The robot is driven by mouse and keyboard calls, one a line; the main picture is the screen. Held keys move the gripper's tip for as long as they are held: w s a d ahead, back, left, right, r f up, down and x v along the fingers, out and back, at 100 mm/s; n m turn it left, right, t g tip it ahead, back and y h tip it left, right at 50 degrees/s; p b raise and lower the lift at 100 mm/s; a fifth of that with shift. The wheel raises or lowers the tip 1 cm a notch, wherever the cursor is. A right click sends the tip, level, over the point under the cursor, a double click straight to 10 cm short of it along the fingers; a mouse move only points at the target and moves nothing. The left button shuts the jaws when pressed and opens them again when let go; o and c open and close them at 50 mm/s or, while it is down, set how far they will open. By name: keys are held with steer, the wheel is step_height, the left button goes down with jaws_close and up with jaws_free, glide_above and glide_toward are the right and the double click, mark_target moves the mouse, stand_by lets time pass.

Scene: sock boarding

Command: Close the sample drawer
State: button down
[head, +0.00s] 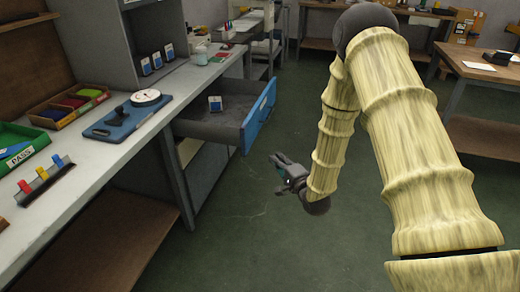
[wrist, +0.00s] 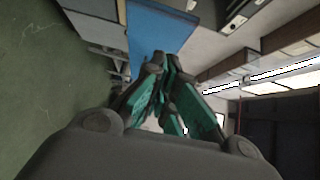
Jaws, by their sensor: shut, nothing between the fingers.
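The sample drawer (head: 222,117) stands pulled out from the cabinet under the bench in the head view. It has a grey inside and a blue front (head: 260,113).
The bench (head: 95,160) at left carries a blue board with a round gauge (head: 146,97), a green PASS tray (head: 22,148), a bin of coloured pieces (head: 70,105) and colour clips (head: 44,178). Green floor (head: 240,230) is open around my arm. Other tables stand at the back right.

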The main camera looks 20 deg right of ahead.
glide_toward(248, 136)
steer(key=w+d, duration=0.2)
steer(key=shift+w+a, duration=1.15)
steer(key=shift+a, duration=0.3)
